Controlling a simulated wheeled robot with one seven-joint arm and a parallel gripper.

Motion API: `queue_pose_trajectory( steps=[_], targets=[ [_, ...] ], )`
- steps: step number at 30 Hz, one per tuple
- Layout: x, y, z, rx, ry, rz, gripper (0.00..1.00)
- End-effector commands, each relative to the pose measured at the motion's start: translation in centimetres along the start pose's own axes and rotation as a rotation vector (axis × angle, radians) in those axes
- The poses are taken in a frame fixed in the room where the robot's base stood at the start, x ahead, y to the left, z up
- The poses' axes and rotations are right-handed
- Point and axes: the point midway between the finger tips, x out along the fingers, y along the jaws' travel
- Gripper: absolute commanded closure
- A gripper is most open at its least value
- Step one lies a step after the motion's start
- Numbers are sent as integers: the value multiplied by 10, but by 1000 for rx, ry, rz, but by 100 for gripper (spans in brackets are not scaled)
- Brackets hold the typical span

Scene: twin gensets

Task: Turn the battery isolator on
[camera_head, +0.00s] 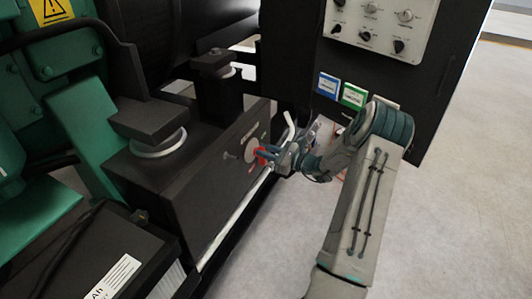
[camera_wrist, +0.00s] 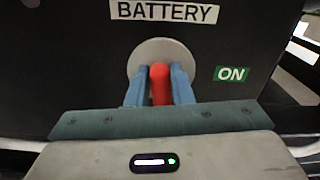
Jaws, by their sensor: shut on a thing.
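The battery isolator is a red handle (camera_wrist: 160,84) on a round grey plate (camera_wrist: 147,52), set in the dark panel face. In the wrist view a BATTERY label (camera_wrist: 164,11) is above it and a green ON label (camera_wrist: 231,74) is to its right. The red handle looks upright in that view. My gripper (camera_wrist: 160,82) has its two blue fingers on either side of the handle, shut on it. In the head view the gripper (camera_head: 268,157) reaches the red handle (camera_head: 260,156) from the right, and the fingers partly hide it.
The isolator is on the side of a dark box (camera_head: 215,170) below green machinery (camera_head: 60,60). A black battery (camera_head: 100,255) stands at the lower left. A dark cabinet with a white knob panel (camera_head: 378,25) rises behind my arm. Open floor (camera_head: 460,190) lies to the right.

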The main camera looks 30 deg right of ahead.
Motion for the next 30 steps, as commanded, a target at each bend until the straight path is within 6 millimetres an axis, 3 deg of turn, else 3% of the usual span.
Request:
queue_pose_trajectory(
  steps=[30],
  targets=[
    [0, 18, -16, -947, 0, 2, 100]
  ],
)
